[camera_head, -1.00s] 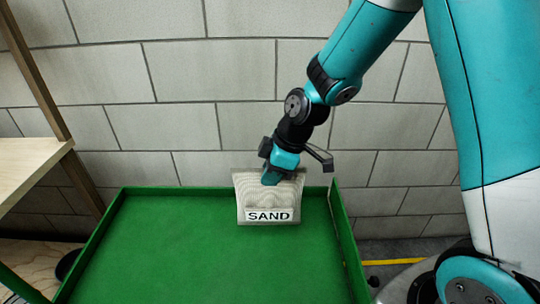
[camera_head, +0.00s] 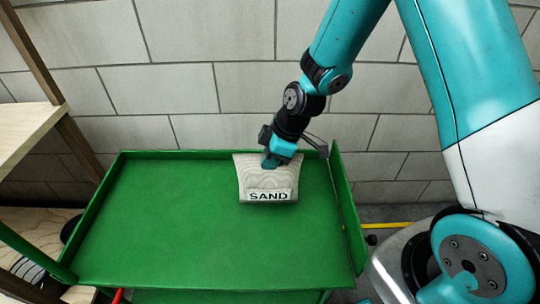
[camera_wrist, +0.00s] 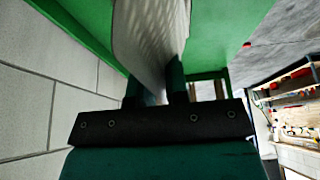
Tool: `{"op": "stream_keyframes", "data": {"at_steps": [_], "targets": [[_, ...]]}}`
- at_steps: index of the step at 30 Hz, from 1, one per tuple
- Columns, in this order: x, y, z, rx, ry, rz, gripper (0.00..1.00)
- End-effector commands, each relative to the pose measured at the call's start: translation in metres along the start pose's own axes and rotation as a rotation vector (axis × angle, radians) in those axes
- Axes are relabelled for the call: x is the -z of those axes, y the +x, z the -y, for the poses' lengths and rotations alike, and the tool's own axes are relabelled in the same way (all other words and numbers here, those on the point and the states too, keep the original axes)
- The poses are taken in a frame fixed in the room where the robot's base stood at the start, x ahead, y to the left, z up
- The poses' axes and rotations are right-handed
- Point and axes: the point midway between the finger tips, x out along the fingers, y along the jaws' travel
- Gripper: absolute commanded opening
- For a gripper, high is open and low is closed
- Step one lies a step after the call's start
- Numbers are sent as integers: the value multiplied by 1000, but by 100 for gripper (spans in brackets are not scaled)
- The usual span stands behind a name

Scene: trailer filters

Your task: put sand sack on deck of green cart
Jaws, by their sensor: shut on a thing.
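The sand sack (camera_head: 267,181) is pale and ribbed, with a white label reading SAND. It is at the back of the green cart's deck (camera_head: 190,225), right of the middle, close to the back rim. My gripper (camera_head: 270,160) is shut on the sack's upper part from above. In the wrist view the sack (camera_wrist: 148,35) is pinched between my two fingers (camera_wrist: 160,85), with the green deck around it. I cannot tell whether the sack's underside touches the deck.
The green cart has low walls at the left, back and right (camera_head: 348,205). The rest of the deck is empty. A block wall (camera_head: 170,60) stands behind. A wooden shelf unit (camera_head: 25,130) is at the left. A yellow floor line (camera_head: 390,226) is at the right.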

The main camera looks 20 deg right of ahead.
Motion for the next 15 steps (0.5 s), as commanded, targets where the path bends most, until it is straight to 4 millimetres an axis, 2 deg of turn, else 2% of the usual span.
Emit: {"op": "stream_keyframes", "data": {"at_steps": [3, 4, 6, 7, 15], "targets": [[0, 2, -1, -2, -1, -3, 0], [-1, 2, 0, 0, 0, 0, 19], [-1, 2, 0, 0, 0, 0, 35], [-1, 2, 0, 0, 0, 0, 40], [0, 0, 0, 0, 0, 0, 40]]}}
